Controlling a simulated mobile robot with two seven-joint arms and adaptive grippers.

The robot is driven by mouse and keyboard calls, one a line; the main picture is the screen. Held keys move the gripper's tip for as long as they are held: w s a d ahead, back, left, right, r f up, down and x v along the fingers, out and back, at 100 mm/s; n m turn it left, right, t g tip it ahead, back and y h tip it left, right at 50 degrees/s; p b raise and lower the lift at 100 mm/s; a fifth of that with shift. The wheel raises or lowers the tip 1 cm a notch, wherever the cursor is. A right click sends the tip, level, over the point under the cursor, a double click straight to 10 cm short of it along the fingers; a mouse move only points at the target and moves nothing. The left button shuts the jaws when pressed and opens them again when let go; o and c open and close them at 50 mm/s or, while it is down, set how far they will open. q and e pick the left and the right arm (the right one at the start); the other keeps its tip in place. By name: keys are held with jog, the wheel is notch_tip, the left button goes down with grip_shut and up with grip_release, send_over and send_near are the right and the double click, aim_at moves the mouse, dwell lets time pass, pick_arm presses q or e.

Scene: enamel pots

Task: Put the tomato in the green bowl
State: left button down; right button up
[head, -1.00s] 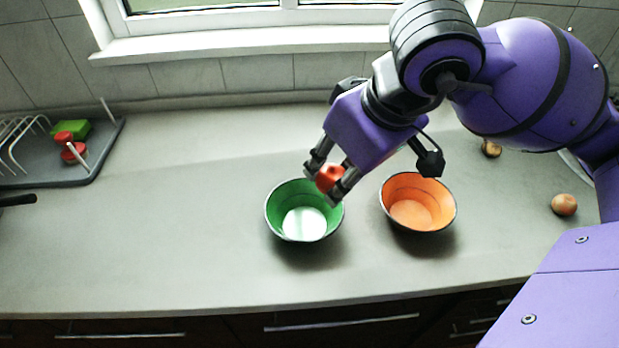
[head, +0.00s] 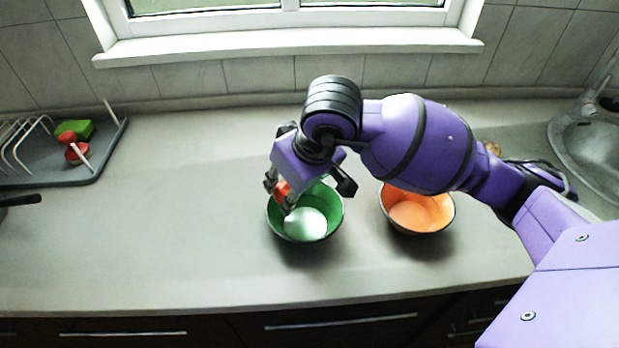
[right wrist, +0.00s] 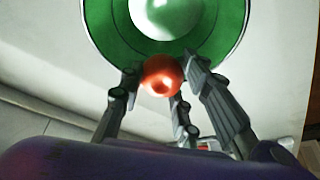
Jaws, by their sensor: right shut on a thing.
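The red tomato (head: 282,188) is held between the fingers of my right gripper (head: 279,195), which is shut on it. In the right wrist view the tomato (right wrist: 162,77) sits between the fingertips, against the edge of the green bowl (right wrist: 205,45). In the head view the green bowl (head: 332,220) stands upright on the counter with a pale inner bottom. The gripper and tomato are over its upper left rim. I cannot tell the exact height above the rim. My left gripper is not in view.
An orange bowl (head: 420,214) stands right of the green bowl, partly under my arm. A grey dish rack (head: 60,178) with a green sponge (head: 74,129) and red-topped items is at the left. A sink (head: 585,150) is at the right.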

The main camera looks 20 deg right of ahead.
jog(key=shift+f, duration=0.25)
jog(key=shift+f+b, duration=0.65)
jog(key=o, duration=1.2)
jog(key=shift+r, duration=0.1)
jog(key=shift+c, duration=0.2)
